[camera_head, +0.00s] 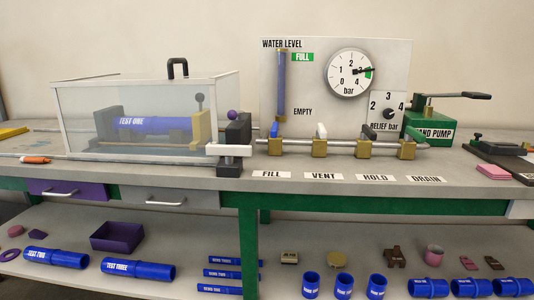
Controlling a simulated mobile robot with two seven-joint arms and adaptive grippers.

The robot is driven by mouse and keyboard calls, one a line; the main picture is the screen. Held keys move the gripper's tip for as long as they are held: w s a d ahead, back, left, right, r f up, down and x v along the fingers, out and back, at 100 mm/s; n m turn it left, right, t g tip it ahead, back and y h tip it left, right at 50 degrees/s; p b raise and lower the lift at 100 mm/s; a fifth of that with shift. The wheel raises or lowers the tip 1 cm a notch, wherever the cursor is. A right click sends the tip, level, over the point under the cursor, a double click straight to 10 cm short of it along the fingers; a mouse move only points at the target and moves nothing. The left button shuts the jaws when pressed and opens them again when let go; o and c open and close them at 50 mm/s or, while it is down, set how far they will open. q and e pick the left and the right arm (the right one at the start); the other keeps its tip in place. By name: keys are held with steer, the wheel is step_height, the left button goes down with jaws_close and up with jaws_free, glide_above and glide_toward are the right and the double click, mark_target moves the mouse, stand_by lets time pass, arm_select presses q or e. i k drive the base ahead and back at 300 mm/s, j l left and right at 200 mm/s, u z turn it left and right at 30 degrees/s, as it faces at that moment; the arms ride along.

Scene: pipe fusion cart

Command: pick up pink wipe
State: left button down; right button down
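A flat pink folded piece (497,172), which looks like the pink wipe, lies on the grey worktop (330,210) near the right side of the picture. It lies in front of a dark device at the right edge. Nothing touches it from above. Neither of my grippers shows in this view.
A clear box (75,115) with a blue TEST ONE pipe (152,124) stands at left. The valve row (340,144), gauge panel (330,65) and green hand pump (428,130) stand behind the labels. A lower shelf (200,240) holds several blue pipes and small parts.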

mark_target(493, 172)
steer(key=z, duration=1.35)
steer(key=u, duration=2.15)
steer(key=z, duration=2.15)
steer(key=k+u, duration=0.1)
